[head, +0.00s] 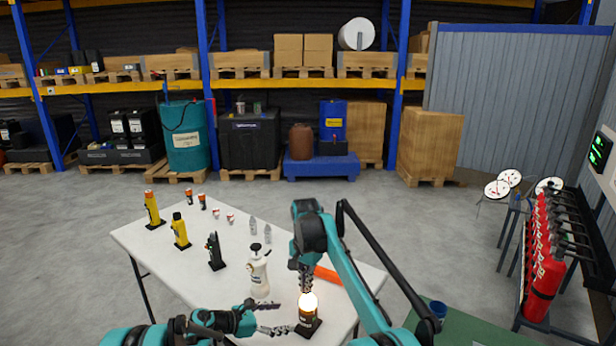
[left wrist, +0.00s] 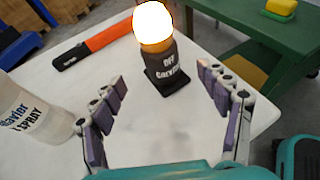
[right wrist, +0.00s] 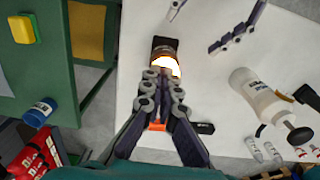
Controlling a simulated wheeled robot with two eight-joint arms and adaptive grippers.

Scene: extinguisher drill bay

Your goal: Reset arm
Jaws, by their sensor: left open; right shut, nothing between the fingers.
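A lit lamp (head: 308,304) with a dark, lettered body stands upright on a black base near the table's front edge; its bulb glows white in the left wrist view (left wrist: 154,24). My left gripper (head: 276,318) is open and empty, low over the table to the left of the lamp; its spread fingers face the lamp in the left wrist view (left wrist: 162,84). My right gripper (head: 306,284) is shut and empty, pointing down just above the lamp. In the right wrist view its fingertips (right wrist: 163,80) overlap the lamp's near side; I cannot tell whether they touch.
A white spray bottle (head: 259,274) stands left of the lamp, and an orange-black tool (left wrist: 92,46) lies behind it. Several small devices, cans and bottles stand farther back on the white table (head: 226,240). A green cart (left wrist: 268,50) and red extinguishers (head: 545,280) are to the right.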

